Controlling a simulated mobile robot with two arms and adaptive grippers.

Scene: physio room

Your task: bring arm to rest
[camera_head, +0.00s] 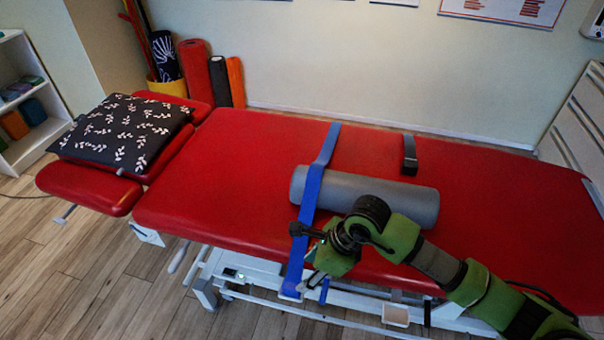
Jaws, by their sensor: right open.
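My right arm (440,262) comes in from the lower right in green and dark grey. Its gripper (302,262) is at the near edge of the red treatment table (230,160), beside the blue strap (309,198). The gripper is open; whether it touches the strap I cannot tell. The strap crosses over a grey roller (400,200) lying on the table and hangs down the near side. The right forearm hides part of the table's near edge. My left gripper is not in view.
A dark patterned pillow (122,132) lies on the headrest at the left. A dark strap (410,154) lies at the table's far edge. Rolled mats (196,70) stand by the wall. A white shelf (28,95) is at the far left.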

